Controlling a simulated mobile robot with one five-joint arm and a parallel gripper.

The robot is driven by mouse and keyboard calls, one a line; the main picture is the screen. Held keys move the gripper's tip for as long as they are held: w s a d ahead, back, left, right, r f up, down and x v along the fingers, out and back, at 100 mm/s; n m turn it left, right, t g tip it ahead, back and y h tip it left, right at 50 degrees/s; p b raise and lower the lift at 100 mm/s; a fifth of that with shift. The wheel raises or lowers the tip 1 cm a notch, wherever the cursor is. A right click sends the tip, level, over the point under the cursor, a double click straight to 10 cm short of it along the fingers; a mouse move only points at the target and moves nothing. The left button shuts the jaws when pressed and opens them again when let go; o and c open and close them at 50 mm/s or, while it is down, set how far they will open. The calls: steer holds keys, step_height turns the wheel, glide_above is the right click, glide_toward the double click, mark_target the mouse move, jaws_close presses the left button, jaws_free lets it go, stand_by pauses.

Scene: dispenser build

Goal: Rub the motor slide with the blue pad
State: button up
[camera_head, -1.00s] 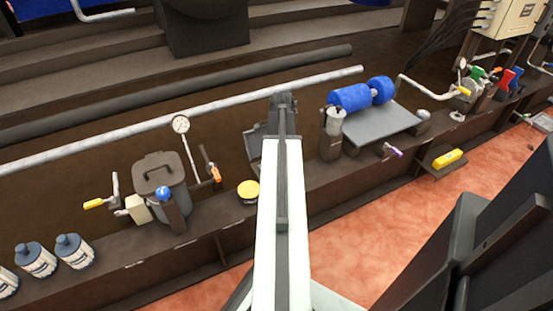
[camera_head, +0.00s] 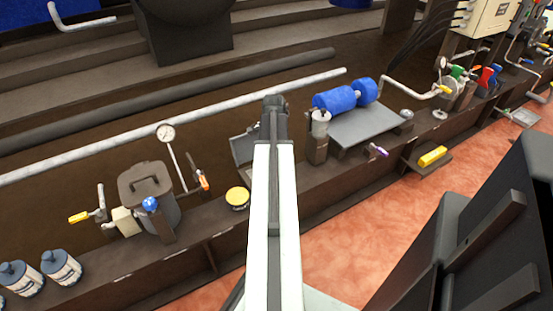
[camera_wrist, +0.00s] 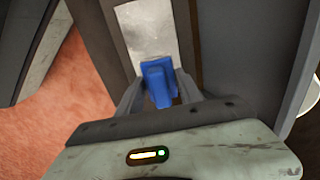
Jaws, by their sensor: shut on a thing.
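My gripper (camera_wrist: 159,88) is shut on the blue pad (camera_wrist: 157,72) in the wrist view. Just beyond the pad is a pale, scuffed metal strip (camera_wrist: 147,35) between dark edges. I cannot tell whether the pad touches it, or whether it is part of the motor slide. In the head view a blue motor (camera_head: 334,101) sits at a flat grey plate (camera_head: 368,126), which looks like the motor slide, right of my arm. My gripper's fingers and the pad are hidden in the head view.
A lidded grey pot (camera_head: 146,181), a dial gauge (camera_head: 165,132) and a yellow-topped tin (camera_head: 237,197) stand left of my arm. A grey cylinder (camera_head: 320,122) stands beside the plate. A yellow block (camera_head: 432,156) lies on a low shelf. Reddish floor (camera_head: 350,245) is open in front.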

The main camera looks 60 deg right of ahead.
mark_target(250, 177)
steer(key=shift+w+a+f, duration=0.1)
steer(key=shift+w+a, duration=0.8)
steer(key=shift+a, duration=0.55)
steer(key=shift+w+a+r, duration=0.1)
steer(key=shift+w+a, duration=0.8)
steer(key=shift+a, duration=0.6)
steer(key=shift+w+a+f, duration=0.1)
steer(key=shift+w+a, duration=0.8)
steer(key=shift+a, duration=0.55)
step_height(250, 177, up, 6)
steer(key=p, duration=0.5)
steer(key=shift+d+p, duration=0.1)
steer(key=shift+p, duration=0.25)
step_height(250, 177, up, 3)
steer(key=p, duration=0.3)
